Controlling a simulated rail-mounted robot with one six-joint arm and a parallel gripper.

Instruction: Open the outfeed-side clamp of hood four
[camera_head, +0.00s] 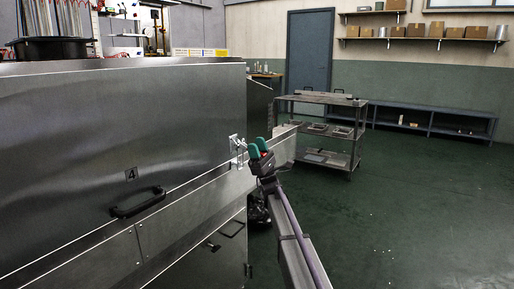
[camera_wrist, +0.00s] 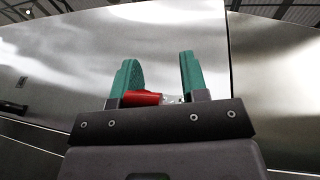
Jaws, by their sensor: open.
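Hood four (camera_head: 120,130) is a large brushed-steel cover with a "4" label (camera_head: 131,174) and a black handle (camera_head: 138,202) low on its front. A silver clamp (camera_head: 237,150) sits at the hood's right end, near its lower edge. My gripper (camera_head: 257,149), with green fingers, is just right of the clamp. In the wrist view my gripper (camera_wrist: 160,80) is open, with a red clamp handle (camera_wrist: 142,98) low between its fingers and a bit of silver metal (camera_wrist: 172,99) beside it. The fingers partly hide the clamp, and I cannot tell whether they touch the handle.
A steel cart (camera_head: 322,128) with shelves stands behind, right of the dryer. A low blue-grey bench (camera_head: 430,122) runs along the back wall by a grey door (camera_head: 309,50). The green floor (camera_head: 420,200) on the right is clear. A lower panel with a handle (camera_head: 205,245) is beneath the hood.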

